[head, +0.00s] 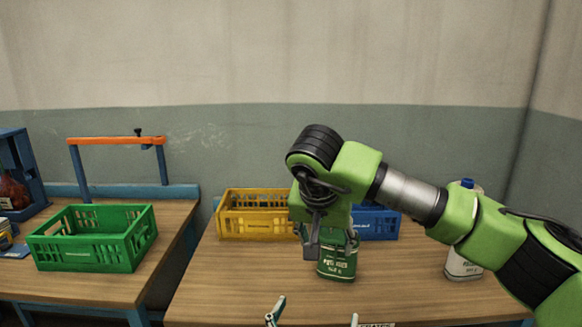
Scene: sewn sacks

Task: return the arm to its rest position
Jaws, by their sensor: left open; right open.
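My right arm reaches in from the right over the table.
On the right-hand table (220,290), a yellow crate (258,225) and blue crate (378,225) stand behind the sack. A white bottle (461,267) stands right, partly behind my arm. A green crate (85,245) and orange-topped frame (115,141) stand left. The table's left front is clear.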

